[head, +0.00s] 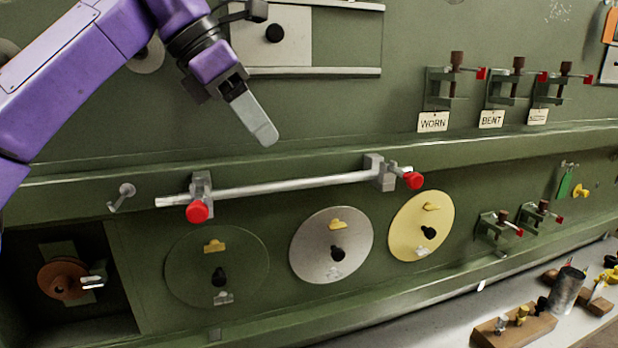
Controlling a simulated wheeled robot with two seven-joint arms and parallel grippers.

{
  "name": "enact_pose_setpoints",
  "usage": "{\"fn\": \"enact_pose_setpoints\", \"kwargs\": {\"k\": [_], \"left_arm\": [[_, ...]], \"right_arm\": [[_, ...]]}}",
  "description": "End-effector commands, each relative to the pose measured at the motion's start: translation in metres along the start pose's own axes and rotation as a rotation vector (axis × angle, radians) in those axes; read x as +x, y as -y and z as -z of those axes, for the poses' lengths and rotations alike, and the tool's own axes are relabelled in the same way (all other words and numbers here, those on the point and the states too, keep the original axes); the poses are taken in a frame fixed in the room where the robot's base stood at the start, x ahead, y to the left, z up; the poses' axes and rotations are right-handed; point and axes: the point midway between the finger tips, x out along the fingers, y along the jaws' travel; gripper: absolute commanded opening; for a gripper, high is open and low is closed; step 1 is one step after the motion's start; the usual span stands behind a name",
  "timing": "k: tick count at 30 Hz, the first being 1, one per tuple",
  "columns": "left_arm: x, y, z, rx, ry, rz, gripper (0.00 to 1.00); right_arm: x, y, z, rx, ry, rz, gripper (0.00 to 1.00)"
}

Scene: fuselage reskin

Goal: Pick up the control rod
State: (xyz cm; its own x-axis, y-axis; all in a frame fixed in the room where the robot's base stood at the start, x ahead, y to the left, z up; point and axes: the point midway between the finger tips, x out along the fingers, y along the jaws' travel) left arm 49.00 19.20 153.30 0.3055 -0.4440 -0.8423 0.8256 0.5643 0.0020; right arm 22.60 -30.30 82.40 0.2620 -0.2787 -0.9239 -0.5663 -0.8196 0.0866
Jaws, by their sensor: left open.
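The control rod (290,185) is a long silver bar across the front of the green panel. It lies roughly level, rising slightly to the right. It rests in two grey brackets, a left one (202,186) and a right one (377,172), each with a red knob beside it. My left gripper (262,130) is above the rod, left of its middle, pointing down and to the right. It is apart from the rod and holds nothing that I can see. Its fingers overlap in this view. My right gripper is not in view.
Three round discs with black knobs sit below the rod; the middle one (331,245) is silver. A small hook (122,197) is near the rod's left end. Clamps with labels, including a WORN label (433,122), are at upper right. A bench with a wooden block (514,329) is at lower right.

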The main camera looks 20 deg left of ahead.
Motion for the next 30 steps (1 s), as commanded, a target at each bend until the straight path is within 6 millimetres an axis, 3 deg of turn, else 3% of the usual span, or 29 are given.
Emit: {"fn": "enact_pose_setpoints", "kwargs": {"k": [3, 13, 22, 23, 27, 30], "left_arm": [[0.028, -0.005, -0.003, 0.001, -0.005, 0.007, 0.46], [0.08, -0.003, -0.006, 0.0, -0.008, 0.013, 0.46], [0.091, -0.002, -0.005, 0.0, -0.005, 0.01, 0.46], [0.091, -0.002, -0.005, 0.0, -0.005, 0.01, 0.42], [0.091, -0.002, -0.005, 0.0, -0.005, 0.011, 0.0], [0.091, -0.002, -0.005, 0.0, -0.005, 0.01, 0.0]], "right_arm": [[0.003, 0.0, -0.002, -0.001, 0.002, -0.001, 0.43], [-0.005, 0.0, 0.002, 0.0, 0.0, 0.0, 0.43], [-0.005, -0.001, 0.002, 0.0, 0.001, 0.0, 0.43], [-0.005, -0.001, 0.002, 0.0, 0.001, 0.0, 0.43], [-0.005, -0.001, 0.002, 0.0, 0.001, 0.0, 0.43], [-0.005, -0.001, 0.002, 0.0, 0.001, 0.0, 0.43]]}}
